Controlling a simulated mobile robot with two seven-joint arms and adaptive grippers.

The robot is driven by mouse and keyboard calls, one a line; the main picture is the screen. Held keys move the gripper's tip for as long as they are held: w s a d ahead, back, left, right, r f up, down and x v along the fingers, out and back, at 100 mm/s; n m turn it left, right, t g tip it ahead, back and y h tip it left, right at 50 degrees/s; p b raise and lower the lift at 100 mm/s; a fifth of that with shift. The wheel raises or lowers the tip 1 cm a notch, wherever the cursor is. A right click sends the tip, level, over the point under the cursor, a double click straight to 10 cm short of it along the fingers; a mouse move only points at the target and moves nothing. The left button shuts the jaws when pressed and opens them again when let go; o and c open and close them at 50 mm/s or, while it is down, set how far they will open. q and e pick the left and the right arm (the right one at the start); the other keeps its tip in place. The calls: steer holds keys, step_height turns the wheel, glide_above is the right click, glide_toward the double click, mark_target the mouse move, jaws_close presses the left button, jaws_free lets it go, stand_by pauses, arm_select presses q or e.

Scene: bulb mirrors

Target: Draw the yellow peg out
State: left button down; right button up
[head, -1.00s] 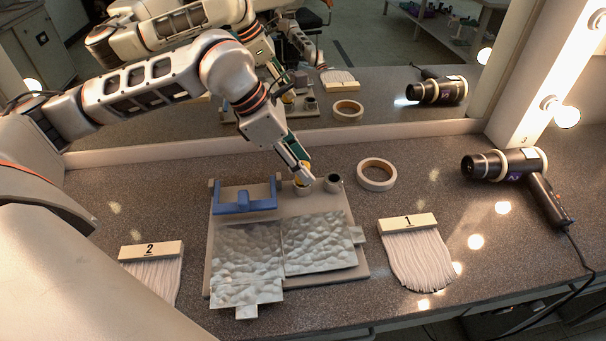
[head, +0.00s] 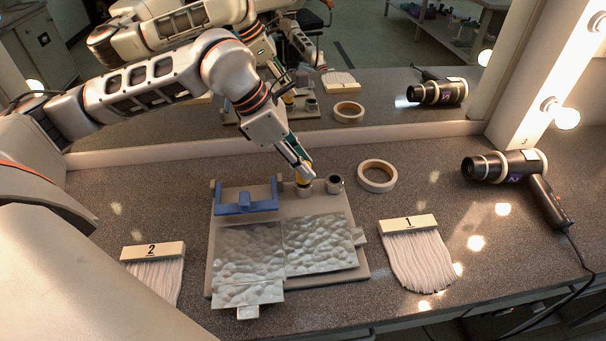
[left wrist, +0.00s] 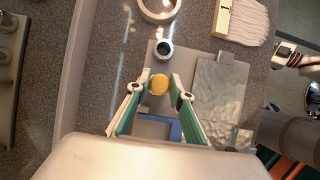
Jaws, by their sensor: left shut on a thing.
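The yellow peg (head: 302,178) is upright between the fingers of my left gripper (head: 306,172), over the left one of two short grey cups (head: 304,189) at the board's back edge. In the left wrist view the round yellow top of the peg (left wrist: 158,84) sits between the two fingertips of my left gripper (left wrist: 159,79). The gripper is shut on the peg. I cannot tell whether the peg's lower end is still inside the cup. The other cup (head: 335,183) is open and looks empty.
The grey board (head: 321,203) carries a blue bracket (head: 246,205) and two dimpled metal plates (head: 320,243). A tape roll (head: 377,176), two brushes (head: 407,224) and a hair dryer (head: 502,166) lie around it. A mirror stands close behind. The counter between the dryer and brush 1 is clear.

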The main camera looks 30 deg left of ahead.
arm_select(q)
steer(key=shift+r+p, duration=0.5)
steer(key=shift+r, duration=0.35)
steer(key=shift+r+p, duration=0.8)
steer(key=shift+r, duration=0.45)
steer(key=shift+r+p, duration=0.35)
steer(key=shift+r, duration=0.2)
steer(key=shift+r+p, duration=0.7)
steer(key=shift+r, duration=0.3)
steer(key=shift+r+p, duration=0.5)
steer(key=shift+r, duration=0.3)
steer(key=shift+r+p, duration=0.4)
steer(key=shift+r, duration=0.15)
arm_select(e)
steer(key=r, duration=0.3)
steer(key=a+r, duration=0.1)
steer(key=r, duration=0.1)
steer(key=shift+r, duration=0.25)
